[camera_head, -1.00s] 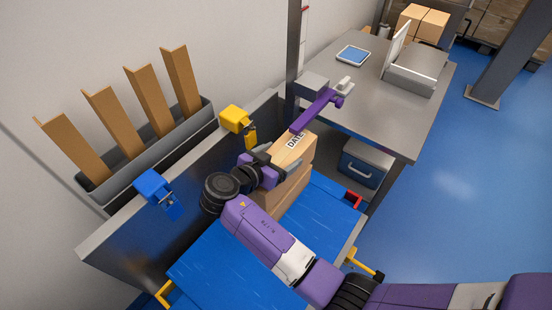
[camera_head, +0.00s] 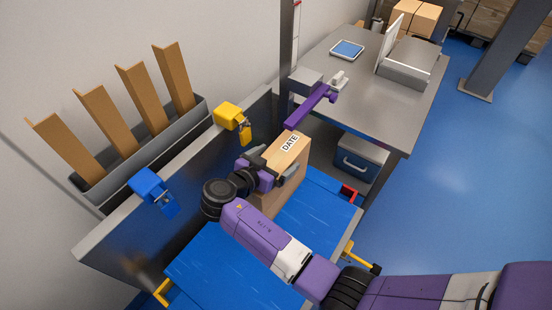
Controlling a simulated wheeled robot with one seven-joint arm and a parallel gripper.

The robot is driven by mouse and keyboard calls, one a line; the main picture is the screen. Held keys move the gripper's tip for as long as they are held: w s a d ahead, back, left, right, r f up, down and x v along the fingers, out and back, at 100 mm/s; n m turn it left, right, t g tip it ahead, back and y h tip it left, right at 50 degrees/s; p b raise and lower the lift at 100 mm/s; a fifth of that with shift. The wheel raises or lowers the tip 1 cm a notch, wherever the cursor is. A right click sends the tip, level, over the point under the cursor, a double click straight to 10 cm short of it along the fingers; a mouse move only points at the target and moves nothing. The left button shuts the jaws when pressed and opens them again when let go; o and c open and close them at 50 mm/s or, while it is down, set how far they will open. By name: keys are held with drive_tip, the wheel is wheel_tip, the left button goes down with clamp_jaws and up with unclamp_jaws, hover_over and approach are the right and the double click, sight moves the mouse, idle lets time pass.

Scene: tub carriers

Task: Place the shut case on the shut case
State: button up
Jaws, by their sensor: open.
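A shut brown cardboard case (camera_head: 292,165) with a white "DATE" label on its top stands on the blue deck of a carrier, near the grey wall panel. In the earlier view a seam showed a second case beneath it; now my arm hides much of the lower part, and I cannot clearly tell the two apart. My gripper (camera_head: 272,174) is at the near end of the upper case, with its jaws open and a finger on either side of the case's near end. Whether the fingers touch the case cannot be told.
The blue deck (camera_head: 318,215) is otherwise bare, apart from my arm over it. A purple bar (camera_head: 310,106) juts out just beyond the case. Yellow (camera_head: 229,115) and blue (camera_head: 150,182) padlocks hang on the panel. A steel table (camera_head: 345,95) stands behind, with a blue box (camera_head: 358,160) below.

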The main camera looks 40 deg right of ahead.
drive_tip(key=shift+r, duration=0.1)
drive_tip(key=b+v, duration=0.1)
drive_tip(key=v, duration=1.1)
